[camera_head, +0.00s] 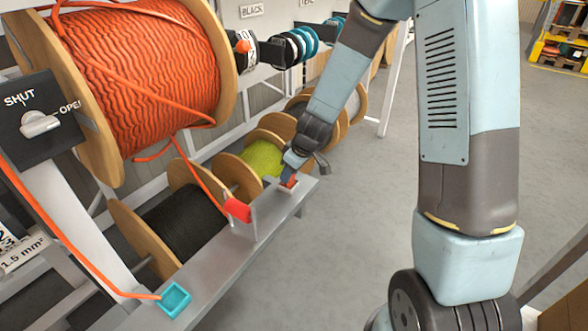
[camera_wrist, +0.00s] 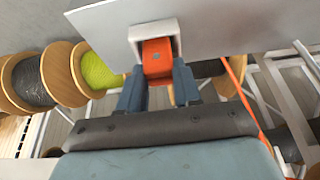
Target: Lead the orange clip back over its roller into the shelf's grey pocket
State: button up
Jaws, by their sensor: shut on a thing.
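The orange clip (camera_wrist: 157,58) sits at the mouth of the grey pocket (camera_wrist: 136,35), at least partly inside it, in the wrist view. My gripper (camera_wrist: 158,72) has one finger on each side of the clip and is shut on it. In the head view, my gripper (camera_head: 297,168) is at the far end of the grey shelf (camera_head: 213,268), with a bit of the clip (camera_head: 290,182) showing beneath it. How deep the clip sits is hidden. The red roller (camera_head: 237,209) stands on the shelf, nearer than the pocket. Orange cable runs down from the big reel (camera_head: 140,70) to the roller.
A teal pocket (camera_head: 173,299) is at the shelf's near end, with an orange cable reaching it. A SHUT/OPEN knob (camera_head: 39,123) is at the left. Black (camera_head: 188,220) and yellow-green (camera_head: 262,158) reels stand behind the shelf. The floor to the right is mostly clear.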

jog(key=shift+f, duration=0.15)
jog(key=o, duration=1.1)
jog(key=shift+o, duration=0.2)
jog(key=v, duration=1.3)
jog(key=shift+d+r, duration=0.15)
jog(key=shift+r, duration=0.15)
